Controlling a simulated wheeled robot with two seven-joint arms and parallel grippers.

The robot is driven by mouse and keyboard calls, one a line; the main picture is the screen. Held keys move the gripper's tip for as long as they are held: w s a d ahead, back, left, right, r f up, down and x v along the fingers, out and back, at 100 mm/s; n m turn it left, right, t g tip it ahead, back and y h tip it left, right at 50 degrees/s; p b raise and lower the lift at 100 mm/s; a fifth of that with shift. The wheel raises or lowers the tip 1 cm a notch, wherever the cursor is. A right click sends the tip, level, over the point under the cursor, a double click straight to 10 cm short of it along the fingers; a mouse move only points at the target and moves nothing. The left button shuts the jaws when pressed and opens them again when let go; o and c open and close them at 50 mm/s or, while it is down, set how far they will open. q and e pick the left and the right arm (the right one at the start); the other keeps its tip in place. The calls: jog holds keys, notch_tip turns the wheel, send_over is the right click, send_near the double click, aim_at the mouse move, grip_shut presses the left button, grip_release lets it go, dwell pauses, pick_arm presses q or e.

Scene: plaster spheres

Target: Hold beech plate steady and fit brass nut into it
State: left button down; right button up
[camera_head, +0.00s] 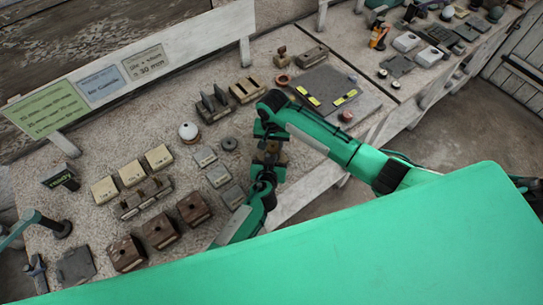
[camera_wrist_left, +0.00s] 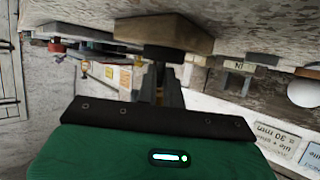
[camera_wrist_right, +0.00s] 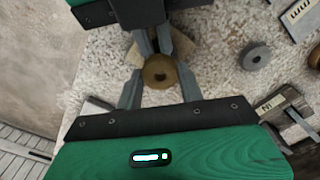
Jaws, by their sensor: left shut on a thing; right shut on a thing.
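The brass nut (camera_wrist_right: 160,72) shows in the right wrist view as a round ring with a dark central hole. My right gripper (camera_wrist_right: 158,88) is shut on it, a finger on either side. The tan beech plate (camera_wrist_right: 134,56) lies just behind the nut, partly hidden by it and by the fingers. The plate also shows in the left wrist view (camera_wrist_left: 196,38), at the tips of my left gripper (camera_wrist_left: 160,72), which is shut on it. In the head view the two grippers meet near the table's front edge. I cannot tell whether the nut is seated.
The speckled table (camera_head: 100,165) holds brown blocks (camera_head: 161,230), cream blocks (camera_head: 132,173), a white sphere (camera_head: 188,131) and a grey ring (camera_head: 229,143) left of the grippers. A dark mat (camera_head: 327,84) with yellow pieces lies behind the right arm. The floor beyond the front edge is clear.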

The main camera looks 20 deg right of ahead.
pick_arm(q)
grip_release()
dwell(0.6)
dwell(0.4)
jog(key=shift+v, duration=3.5)
jog(key=shift+s, duration=0.1)
jog(key=v, duration=1.2)
pick_arm(e)
jog(key=shift+r, duration=0.15)
